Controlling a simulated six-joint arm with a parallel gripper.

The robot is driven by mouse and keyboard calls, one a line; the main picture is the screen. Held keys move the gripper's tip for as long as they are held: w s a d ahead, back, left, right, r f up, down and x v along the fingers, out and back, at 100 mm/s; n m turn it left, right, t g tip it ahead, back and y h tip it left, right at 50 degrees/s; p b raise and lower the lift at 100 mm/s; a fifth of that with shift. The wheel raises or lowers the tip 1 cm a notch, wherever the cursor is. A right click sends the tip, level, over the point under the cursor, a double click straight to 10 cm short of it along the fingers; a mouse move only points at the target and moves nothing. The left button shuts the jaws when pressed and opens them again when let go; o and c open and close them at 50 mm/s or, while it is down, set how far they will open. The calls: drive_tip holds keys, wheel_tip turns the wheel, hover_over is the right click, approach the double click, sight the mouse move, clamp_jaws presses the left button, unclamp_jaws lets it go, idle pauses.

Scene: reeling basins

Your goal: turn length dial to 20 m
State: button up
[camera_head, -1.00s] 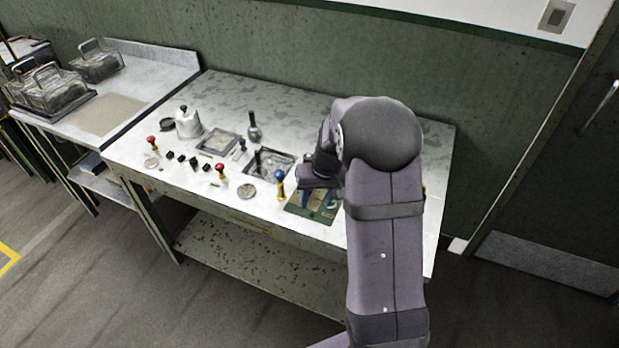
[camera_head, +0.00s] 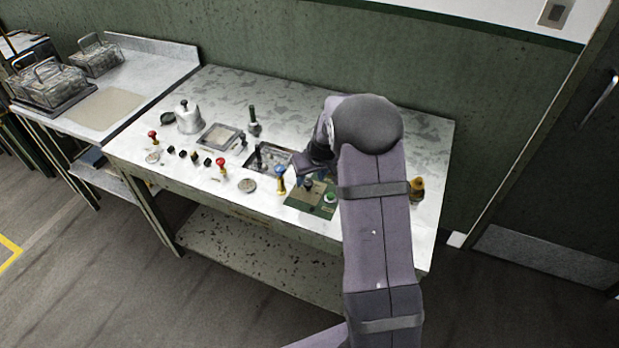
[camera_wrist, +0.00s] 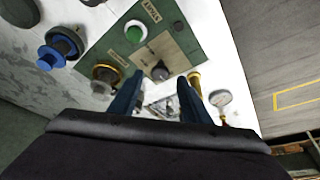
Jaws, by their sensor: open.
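A green panel (camera_head: 322,210) is set in the front right of the pale bench top. It carries a green button (camera_head: 330,197) and a dark round knob (camera_head: 308,183). I cannot tell for certain which control is the length dial. My gripper (camera_wrist: 158,100) is open, its two blue fingers apart with the knob beyond and between them, not held. In the head view my arm hides part of the panel's right side.
A round gauge (camera_head: 247,185), a red-topped handle (camera_head: 221,166) and a recessed basin (camera_head: 268,158) lie farther left. An amber bottle (camera_head: 417,188) stands right of my arm.

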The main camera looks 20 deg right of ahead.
sight(308, 185)
drive_tip(key=shift+p+x, duration=0.3)
drive_tip(key=shift+x, duration=1.1)
drive_tip(key=c, duration=1)
drive_tip(key=shift+c, duration=0.2)
